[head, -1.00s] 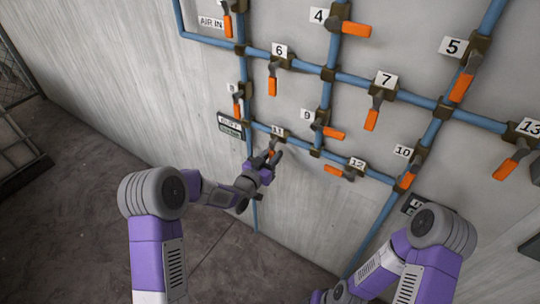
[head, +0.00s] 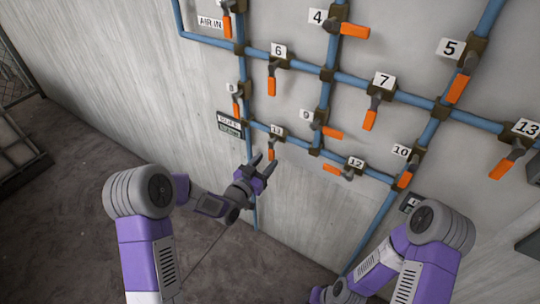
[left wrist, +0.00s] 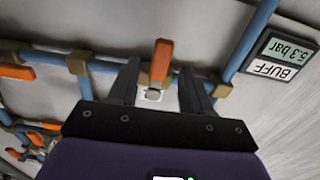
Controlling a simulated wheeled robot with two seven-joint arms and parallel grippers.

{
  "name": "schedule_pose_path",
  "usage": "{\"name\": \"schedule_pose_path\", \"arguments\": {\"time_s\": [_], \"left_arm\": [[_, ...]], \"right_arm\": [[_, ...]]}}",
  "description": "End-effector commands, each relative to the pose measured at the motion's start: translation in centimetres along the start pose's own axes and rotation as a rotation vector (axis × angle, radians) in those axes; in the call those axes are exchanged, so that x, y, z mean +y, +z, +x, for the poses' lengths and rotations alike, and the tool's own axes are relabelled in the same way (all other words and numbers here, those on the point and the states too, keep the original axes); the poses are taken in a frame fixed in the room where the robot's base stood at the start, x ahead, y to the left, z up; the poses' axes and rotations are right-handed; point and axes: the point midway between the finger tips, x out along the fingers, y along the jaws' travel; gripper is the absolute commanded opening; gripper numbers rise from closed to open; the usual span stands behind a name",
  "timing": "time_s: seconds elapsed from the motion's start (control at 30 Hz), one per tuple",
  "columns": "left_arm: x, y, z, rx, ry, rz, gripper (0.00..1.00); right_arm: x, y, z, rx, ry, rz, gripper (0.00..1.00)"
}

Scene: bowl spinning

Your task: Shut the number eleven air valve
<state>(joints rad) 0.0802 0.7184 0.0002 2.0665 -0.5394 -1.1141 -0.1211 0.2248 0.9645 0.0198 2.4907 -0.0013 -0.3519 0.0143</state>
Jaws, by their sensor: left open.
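The number eleven valve carries a white 11 label (head: 276,130), and its orange handle (head: 271,154) hangs down, crosswise to the blue pipe. My left gripper (head: 265,163) is open and empty, just below and in front of this handle. In the left wrist view the handle (left wrist: 162,60) shows between the two spread fingers (left wrist: 158,85), with a gap on each side. I cannot tell the depth between fingertips and handle. My right arm is at the lower right, with its gripper out of view.
Neighbouring orange handles are at valve 8 (head: 236,106), valve 9 (head: 333,132) and valve 12 (head: 333,170). The BUFF gauge (head: 229,124) is left of valve eleven and reads 5.3 bar in the wrist view (left wrist: 280,58). Open floor lies at left.

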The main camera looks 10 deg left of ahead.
Motion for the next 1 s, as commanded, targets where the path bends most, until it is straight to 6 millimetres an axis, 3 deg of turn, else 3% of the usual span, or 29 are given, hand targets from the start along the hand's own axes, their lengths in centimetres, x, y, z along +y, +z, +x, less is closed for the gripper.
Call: {"name": "schedule_pose_path", "arguments": {"time_s": [0.1,0.27,0.8,0.9,1.0], "left_arm": [[-0.1,-0.1,-1.7,-0.002,-0.001,0.0,0.49],[0.0,0.0,-3.0,-0.001,0.0,-0.001,0.49],[0.0,0.1,-3.1,-0.005,-0.001,-0.003,0.49],[0.2,1.6,-3.6,-0.07,-0.013,-0.035,0.49],[0.7,5.5,-5.3,-0.243,-0.045,-0.125,0.49]], "right_arm": [[-0.1,0.0,-0.4,0.0,0.0,0.0,0.49],[-0.2,0.0,-0.5,0.0,0.0,0.0,0.49],[-0.2,0.0,-0.6,0.0,0.0,0.0,0.49],[-0.4,0.1,-1.1,0.0,0.0,0.0,0.49],[-0.8,0.1,-2.3,0.0,0.0,0.0,0.49]]}}
